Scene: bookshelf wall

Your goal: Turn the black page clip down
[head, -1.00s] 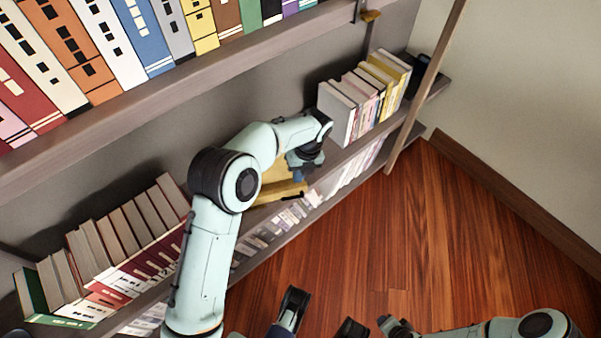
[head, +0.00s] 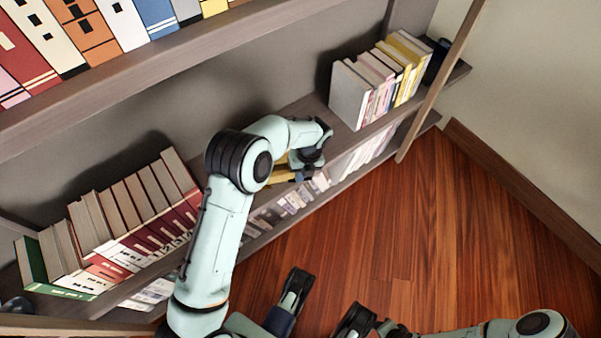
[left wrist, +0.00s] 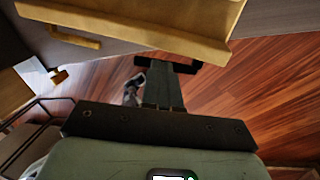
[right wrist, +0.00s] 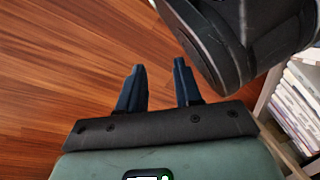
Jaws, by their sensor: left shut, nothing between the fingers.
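The yellow-tan wooden book stand (head: 280,178) is on the lower shelf, mostly hidden behind my left arm in the head view. Its ledge (left wrist: 150,33) crosses the top of the left wrist view, with a brass-coloured clip (left wrist: 75,38) at the left. A thin black bar, seemingly the black page clip (left wrist: 141,62), shows at my left fingertips and sticks out to both sides; I cannot tell whether they touch. My left gripper (left wrist: 167,68) is shut and empty, just outside the ledge; it also shows in the head view (head: 304,177). My right gripper (right wrist: 160,77) is open and empty.
Books stand on the lower shelf to the left (head: 130,215) and right (head: 380,80) of the stand. A wooden post (head: 437,80) rises at the shelf's right end. The wooden floor (head: 400,240) in front is clear.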

